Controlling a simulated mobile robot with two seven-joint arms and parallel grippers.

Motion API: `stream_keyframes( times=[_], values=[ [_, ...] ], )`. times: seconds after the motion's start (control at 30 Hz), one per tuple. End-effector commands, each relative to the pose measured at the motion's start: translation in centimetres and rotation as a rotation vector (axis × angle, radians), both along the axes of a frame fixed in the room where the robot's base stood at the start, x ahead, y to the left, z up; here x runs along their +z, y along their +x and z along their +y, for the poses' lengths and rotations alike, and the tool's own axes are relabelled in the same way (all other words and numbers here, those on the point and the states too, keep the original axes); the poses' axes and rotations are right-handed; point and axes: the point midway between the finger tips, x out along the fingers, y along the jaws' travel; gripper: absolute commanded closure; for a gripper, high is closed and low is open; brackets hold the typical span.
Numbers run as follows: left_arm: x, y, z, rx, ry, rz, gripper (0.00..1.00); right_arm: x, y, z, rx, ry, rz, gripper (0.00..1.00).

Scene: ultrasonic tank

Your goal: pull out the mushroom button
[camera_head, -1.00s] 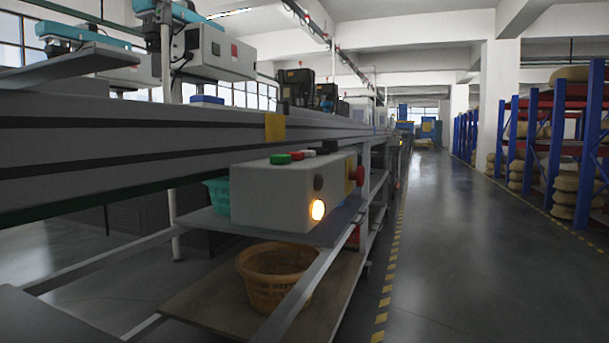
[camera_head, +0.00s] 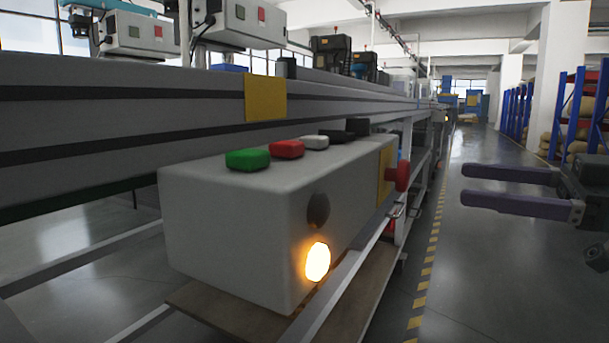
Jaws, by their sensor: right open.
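The grey control box (camera_head: 235,225) is mounted under the edge of the long bench, in the middle of the head view. The red mushroom button (camera_head: 403,176) sticks out from the yellow plate (camera_head: 385,172) on the box's right side. My right gripper (camera_head: 468,183) comes in from the right edge. Its two fingers are apart and point left towards the button, with a gap of floor visible between fingertips and button. Nothing is between the fingers. My left gripper is not in view.
Green (camera_head: 247,159), red (camera_head: 287,149), white and black buttons sit on the box top. A lit orange lamp (camera_head: 317,262) and a dark knob (camera_head: 318,209) are on its end face. A metal rail (camera_head: 340,298) runs below. The aisle floor (camera_head: 480,280) at right is clear.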

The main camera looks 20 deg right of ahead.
Motion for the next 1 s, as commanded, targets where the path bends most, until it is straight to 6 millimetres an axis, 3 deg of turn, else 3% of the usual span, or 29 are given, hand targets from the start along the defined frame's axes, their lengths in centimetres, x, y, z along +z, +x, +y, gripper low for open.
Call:
stream_keyframes(
  times=[0.2,0.5,0.97,1.0],
  values=[
    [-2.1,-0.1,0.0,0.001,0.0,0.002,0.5,-0.2,2.7,2.4,0.002,0.001,-0.009,0.19],
    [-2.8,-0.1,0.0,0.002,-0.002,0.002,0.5,-0.1,5.5,4.7,-0.001,0.002,-0.004,0.19],
    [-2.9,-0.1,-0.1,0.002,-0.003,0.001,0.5,-0.1,6.3,5.4,-0.002,-0.001,-0.001,0.19],
    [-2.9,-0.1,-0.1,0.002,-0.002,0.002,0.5,-0.1,6.3,5.4,-0.002,-0.001,-0.001,0.22]
  ],
)
